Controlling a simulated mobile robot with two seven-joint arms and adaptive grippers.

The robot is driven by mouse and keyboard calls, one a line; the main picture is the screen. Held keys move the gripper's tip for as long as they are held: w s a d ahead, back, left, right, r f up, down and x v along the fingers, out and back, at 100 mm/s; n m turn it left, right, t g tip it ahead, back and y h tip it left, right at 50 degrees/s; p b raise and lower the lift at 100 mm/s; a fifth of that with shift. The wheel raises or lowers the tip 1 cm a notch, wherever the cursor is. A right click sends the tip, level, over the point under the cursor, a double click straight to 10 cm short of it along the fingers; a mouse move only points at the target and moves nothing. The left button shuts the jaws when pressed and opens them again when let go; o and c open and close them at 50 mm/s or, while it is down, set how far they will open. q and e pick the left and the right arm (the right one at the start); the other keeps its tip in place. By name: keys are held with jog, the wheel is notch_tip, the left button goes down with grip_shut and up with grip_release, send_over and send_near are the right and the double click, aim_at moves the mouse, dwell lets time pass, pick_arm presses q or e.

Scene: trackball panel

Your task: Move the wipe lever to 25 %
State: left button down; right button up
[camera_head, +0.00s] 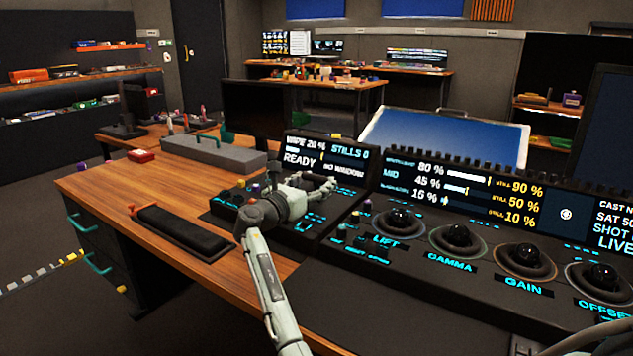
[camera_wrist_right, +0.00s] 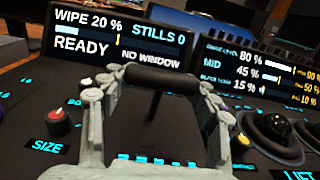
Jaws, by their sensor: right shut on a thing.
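The wipe lever (camera_wrist_right: 160,79) is a dark crossbar on a thin stem, standing on the panel in the right wrist view. My right gripper (camera_wrist_right: 158,86) has its grey fingers at the two ends of the crossbar and is shut on it. In the head view my right gripper (camera_head: 318,187) is over the left part of the panel and hides most of the lever. The wipe display (camera_wrist_right: 110,42) reads WIPE 20 %, STILLS 0, READY and NO WINDOW. It also shows in the head view (camera_head: 328,155). My left gripper is not in view.
A red-topped knob (camera_wrist_right: 57,118) stands left of my fingers. Trackballs (camera_head: 457,238) and a level display (camera_head: 465,190) lie to the right. A dark pad (camera_head: 182,232) and a grey case (camera_head: 212,153) lie on the wooden desk (camera_head: 95,187) to the left.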

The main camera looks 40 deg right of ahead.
jog(key=shift+d+r, duration=0.1)
jog(key=shift+r, duration=0.2)
jog(key=o, duration=1.8)
jog(key=shift+f, duration=0.15)
jog(key=shift+s+a+f, duration=0.1)
jog(key=shift+a, duration=0.35)
jog(key=v, duration=1.1)
jog(key=shift+s, duration=0.1)
jog(key=shift+c, duration=0.5)
